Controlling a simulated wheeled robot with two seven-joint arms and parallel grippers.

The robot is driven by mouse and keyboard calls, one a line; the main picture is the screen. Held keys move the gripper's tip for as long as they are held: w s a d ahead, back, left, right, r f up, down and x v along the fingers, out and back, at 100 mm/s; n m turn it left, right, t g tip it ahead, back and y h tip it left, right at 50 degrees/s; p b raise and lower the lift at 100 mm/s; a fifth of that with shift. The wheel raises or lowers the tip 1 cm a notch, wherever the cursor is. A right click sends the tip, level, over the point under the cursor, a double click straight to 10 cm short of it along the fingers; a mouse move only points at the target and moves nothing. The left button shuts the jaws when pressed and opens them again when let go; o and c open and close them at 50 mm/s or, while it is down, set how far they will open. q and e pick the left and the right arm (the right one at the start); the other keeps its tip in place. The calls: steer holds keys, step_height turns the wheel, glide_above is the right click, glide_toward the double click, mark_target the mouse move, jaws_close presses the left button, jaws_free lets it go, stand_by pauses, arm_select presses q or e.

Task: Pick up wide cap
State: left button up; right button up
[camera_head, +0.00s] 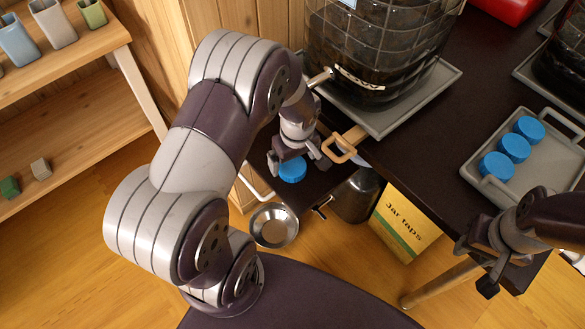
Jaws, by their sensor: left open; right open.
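A blue round cap (292,171) shows at the left end of the dark surface, under my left gripper (298,163). The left gripper points down and is open, with one finger on each side of the cap. I cannot tell whether the fingers touch it, and the cap's far side is hidden by the gripper. Three more blue caps, (497,166), (514,148) and (529,129), sit in a row on a grey tray (566,181) at the right. My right gripper (474,268) is open and empty near the table's front edge, below the tray.
A large dark jar (372,62) in a wire cage stands on a grey tray (424,103). A wooden-handled item (347,144) is beside the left gripper. A metal bowl (273,226), a metal container (356,195) and a yellow "Jar taps" sign (402,222) are lower down. Shelves stand left.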

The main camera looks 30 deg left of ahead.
mark_target(292, 168)
arm_select(q)
step_height(292, 168, down, 3)
steer(key=shift+w+a+r, duration=0.1)
steer(key=shift+a, duration=0.05)
steer(key=c, duration=1)
steer(key=shift+r, duration=0.2)
